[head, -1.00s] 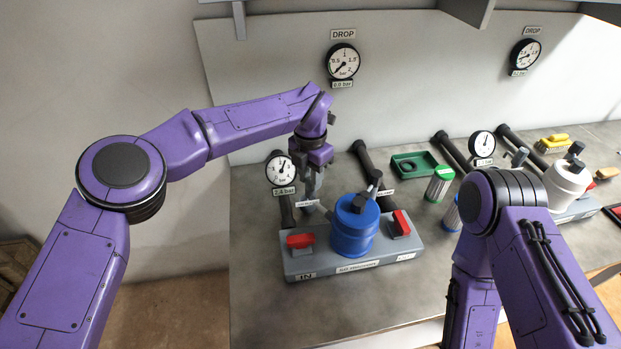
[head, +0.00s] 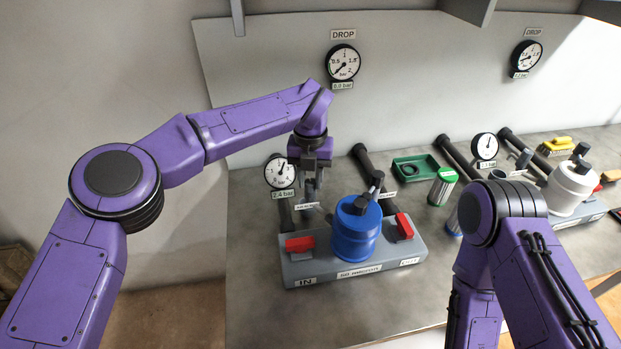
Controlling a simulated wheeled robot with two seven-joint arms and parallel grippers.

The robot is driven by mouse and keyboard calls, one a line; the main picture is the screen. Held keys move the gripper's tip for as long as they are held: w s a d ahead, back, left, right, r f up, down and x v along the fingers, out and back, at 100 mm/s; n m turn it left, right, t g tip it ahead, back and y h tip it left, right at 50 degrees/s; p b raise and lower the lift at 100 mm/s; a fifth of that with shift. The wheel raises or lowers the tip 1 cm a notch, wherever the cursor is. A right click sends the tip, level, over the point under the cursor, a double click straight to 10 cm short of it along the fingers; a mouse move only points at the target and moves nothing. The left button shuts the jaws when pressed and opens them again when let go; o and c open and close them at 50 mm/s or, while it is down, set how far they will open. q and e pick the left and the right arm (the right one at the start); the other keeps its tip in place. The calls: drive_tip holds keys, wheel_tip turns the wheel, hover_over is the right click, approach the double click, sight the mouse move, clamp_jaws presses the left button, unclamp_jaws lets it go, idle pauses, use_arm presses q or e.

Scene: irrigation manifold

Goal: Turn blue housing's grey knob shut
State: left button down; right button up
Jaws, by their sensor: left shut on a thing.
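The blue housing (head: 355,235) stands upright on a grey base block (head: 335,279), between two red handles. My left gripper (head: 311,199) points down just behind and left of the housing. Its fingers are shut on the grey knob, which they mostly hide, beside a small label plate (head: 305,206). The knob's exact angle is too small to read. My right arm comes in at the lower right, and its gripper is out of the picture.
A gauge (head: 280,171) on a black pipe stands close left of my left gripper. A green tray (head: 415,167), a green-topped filter cartridge (head: 441,187) and a white housing (head: 571,186) stand to the right. The bench front is clear.

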sight(310, 182)
use_arm(q)
drive_tip(key=shift+r, duration=0.1)
idle(0.3)
drive_tip(key=c, duration=0.8)
unclamp_jaws()
wheel_tip(310, 182, up, 10)
drive_tip(key=shift+r+b, duration=0.25)
drive_tip(key=shift+b, duration=0.05)
